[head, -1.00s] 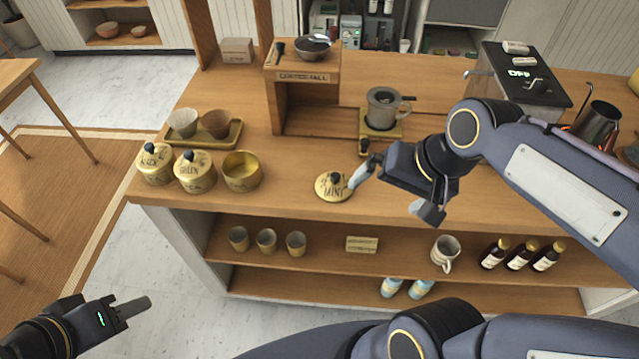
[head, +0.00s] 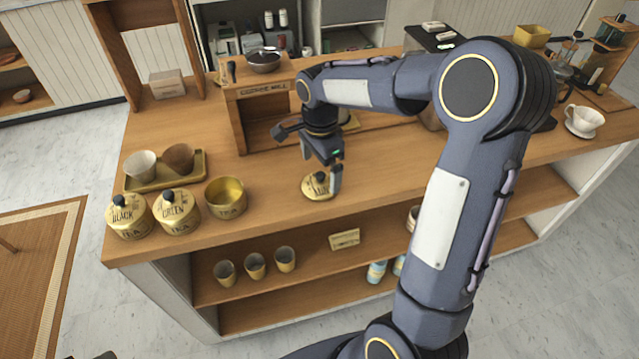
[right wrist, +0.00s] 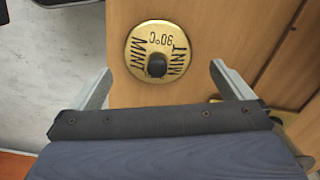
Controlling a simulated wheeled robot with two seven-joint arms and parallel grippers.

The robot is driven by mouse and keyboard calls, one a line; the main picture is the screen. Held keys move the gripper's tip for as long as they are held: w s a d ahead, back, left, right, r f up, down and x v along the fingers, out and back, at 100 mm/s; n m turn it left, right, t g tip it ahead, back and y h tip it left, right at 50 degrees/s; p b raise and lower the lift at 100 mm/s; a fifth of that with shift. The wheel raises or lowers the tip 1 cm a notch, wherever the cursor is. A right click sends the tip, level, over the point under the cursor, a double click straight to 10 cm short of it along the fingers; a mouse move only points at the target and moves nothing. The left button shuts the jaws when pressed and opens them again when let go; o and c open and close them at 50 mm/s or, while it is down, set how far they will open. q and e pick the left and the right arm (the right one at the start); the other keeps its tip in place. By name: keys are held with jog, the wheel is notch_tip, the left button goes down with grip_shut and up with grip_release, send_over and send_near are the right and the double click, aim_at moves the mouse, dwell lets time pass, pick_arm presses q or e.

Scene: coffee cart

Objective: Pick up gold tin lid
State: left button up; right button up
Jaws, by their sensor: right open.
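The gold tin lid (head: 316,187) lies flat on the wooden counter, right of the open gold tea tin (head: 226,197). It has a dark round knob and the word MINT, which show clearly in the right wrist view (right wrist: 156,62). My right gripper (head: 322,185) is open and empty above the lid, partly covering it in the head view. In the right wrist view the two fingers (right wrist: 158,85) are spread wide, with the lid between and ahead of them. My left gripper is not clearly in view; only a dark part shows at the bottom edge of the head view.
Two lidded tins, black tea (head: 130,217) and green tea (head: 177,212), stand at the counter's left end. A tray (head: 197,162) with two cups sits behind them. The wooden mill stand (head: 243,122) is behind the lid. Cups stand on the shelf below.

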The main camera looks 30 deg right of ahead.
aim_at(321, 174)
notch_tip(321, 174, down, 4)
jog(key=shift+s+r, duration=0.1)
jog(key=shift+r, duration=0.15)
jog(key=c, duration=0.9)
jog(key=shift+r, duration=0.1)
